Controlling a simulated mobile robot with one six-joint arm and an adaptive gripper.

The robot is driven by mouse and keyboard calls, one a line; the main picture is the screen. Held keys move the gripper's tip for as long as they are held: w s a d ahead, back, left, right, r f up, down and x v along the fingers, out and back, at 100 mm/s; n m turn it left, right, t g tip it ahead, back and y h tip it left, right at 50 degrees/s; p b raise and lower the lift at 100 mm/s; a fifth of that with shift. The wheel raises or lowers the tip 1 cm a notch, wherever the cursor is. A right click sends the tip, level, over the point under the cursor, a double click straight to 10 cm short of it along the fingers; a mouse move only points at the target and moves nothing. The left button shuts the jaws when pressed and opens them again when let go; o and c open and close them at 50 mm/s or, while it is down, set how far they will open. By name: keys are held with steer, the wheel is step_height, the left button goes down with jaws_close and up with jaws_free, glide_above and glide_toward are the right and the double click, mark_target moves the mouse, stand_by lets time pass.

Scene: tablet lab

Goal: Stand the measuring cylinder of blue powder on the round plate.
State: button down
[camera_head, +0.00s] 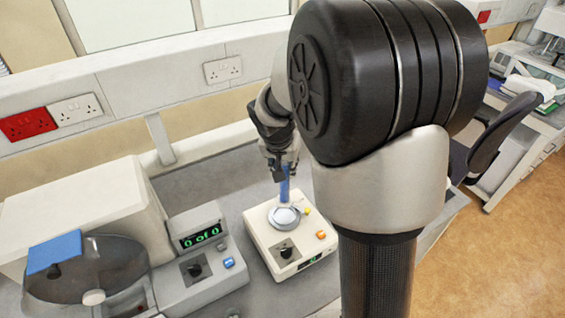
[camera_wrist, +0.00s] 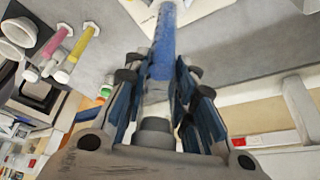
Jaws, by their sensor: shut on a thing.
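The measuring cylinder of blue powder (camera_head: 285,186) is held upright, or nearly so, in my gripper (camera_head: 279,160). In the wrist view the blue cylinder (camera_wrist: 163,45) runs up between the two fingers (camera_wrist: 163,88), which are shut on it. The round plate (camera_head: 284,218) is a pale disc on top of a cream instrument (camera_head: 258,226). The cylinder's lower end shows at the plate's back edge in the head view. I cannot tell whether it touches the plate or hangs above it. My arm hides part of the area to the right.
A counting machine (camera_head: 203,238) with a green display and a dark bowl (camera_head: 85,270) stand left of the instrument. Pink (camera_wrist: 56,42) and yellow (camera_wrist: 82,46) cylinders show in the wrist view. Sockets (camera_head: 223,70) line the wall behind. Grey bench (camera_head: 205,178) is clear behind the instrument.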

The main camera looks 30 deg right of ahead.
mark_target(284, 184)
steer(key=shift+d+f, duration=0.15)
steer(key=shift+f, duration=0.1)
steer(key=shift+f+b, duration=1.8)
steer(key=shift+f, duration=1.05)
steer(key=shift+f+b, duration=0.15)
steer(key=shift+b, duration=0.25)
steer(key=shift+f+b, duration=0.55)
steer(key=shift+b, duration=0.95)
steer(key=c, duration=1.2)
jaws_free()
steer(key=shift+c, duration=0.2)
